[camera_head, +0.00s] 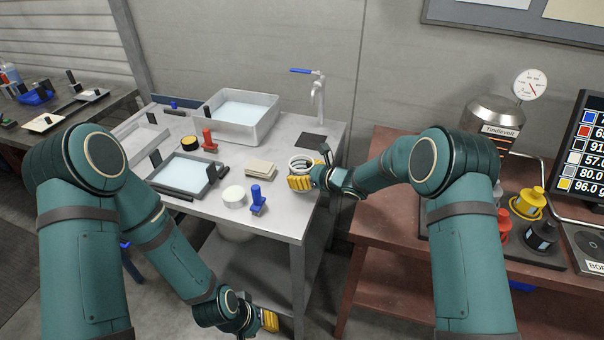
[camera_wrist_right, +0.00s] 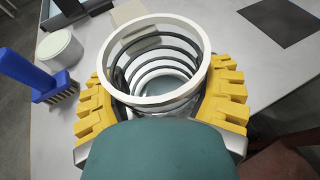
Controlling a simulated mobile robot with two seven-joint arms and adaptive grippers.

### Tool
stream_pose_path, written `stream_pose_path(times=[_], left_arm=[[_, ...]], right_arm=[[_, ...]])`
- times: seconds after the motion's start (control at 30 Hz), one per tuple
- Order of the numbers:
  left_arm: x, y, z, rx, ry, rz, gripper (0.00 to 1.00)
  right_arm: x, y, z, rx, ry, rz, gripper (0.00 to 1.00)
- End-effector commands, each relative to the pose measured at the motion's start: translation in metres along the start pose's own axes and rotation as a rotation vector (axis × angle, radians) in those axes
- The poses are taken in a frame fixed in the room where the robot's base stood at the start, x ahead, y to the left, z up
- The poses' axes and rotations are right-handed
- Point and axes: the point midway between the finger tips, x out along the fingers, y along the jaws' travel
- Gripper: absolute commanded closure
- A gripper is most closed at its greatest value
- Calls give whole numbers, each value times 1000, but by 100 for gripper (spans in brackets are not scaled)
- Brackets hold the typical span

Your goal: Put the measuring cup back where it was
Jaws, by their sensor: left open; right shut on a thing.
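The measuring cup (camera_head: 300,161) is a white-rimmed cylinder, upright at the right end of the grey metal table (camera_head: 290,220). In the right wrist view the cup (camera_wrist_right: 154,105) shows its open mouth and dark rings around the inside. My right gripper (camera_head: 301,182) is shut on it, with yellow fingers (camera_wrist_right: 160,100) on both sides of its wall. I cannot tell whether its base touches the tabletop. My left gripper (camera_head: 266,320) is open and empty, low down beside the table's lower shelf.
A dark square pad (camera_head: 311,141) lies behind the cup, near the tap (camera_head: 318,100). A beige stack (camera_head: 260,169), a white round tub (camera_head: 234,197) and a blue-handled brush (camera_head: 257,199) stand left of it. A reddish bench (camera_head: 385,215) is at right.

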Motion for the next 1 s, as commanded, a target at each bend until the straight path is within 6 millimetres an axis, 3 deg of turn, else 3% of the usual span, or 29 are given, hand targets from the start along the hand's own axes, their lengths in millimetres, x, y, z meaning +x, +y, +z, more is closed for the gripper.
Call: stream_pose_path(times=[0.13, 0.17, 0.2, 0.23, 0.63, 1.0], left_arm=[[5, -2, 0, 0, 2, 0, 63], [4, -2, 0, 0, 2, 0, 63], [4, -1, 0, 0, 2, 0, 63], [3, -1, 0, 0, 2, 0, 63], [-2, 1, 0, 0, 0, 0, 63], [-3, 1, 0, 0, -2, 0, 63]], right_arm=[[1, 0, -3, 0, 0, 0, 74], [1, 0, -2, 0, 1, 0, 21], [1, 0, -2, 0, 1, 0, 7], [1, 0, -2, 0, 1, 0, 0], [-1, 0, 2, 0, 1, 0, 0], [-73, -1, 1, 1, 0, -2, 0]])
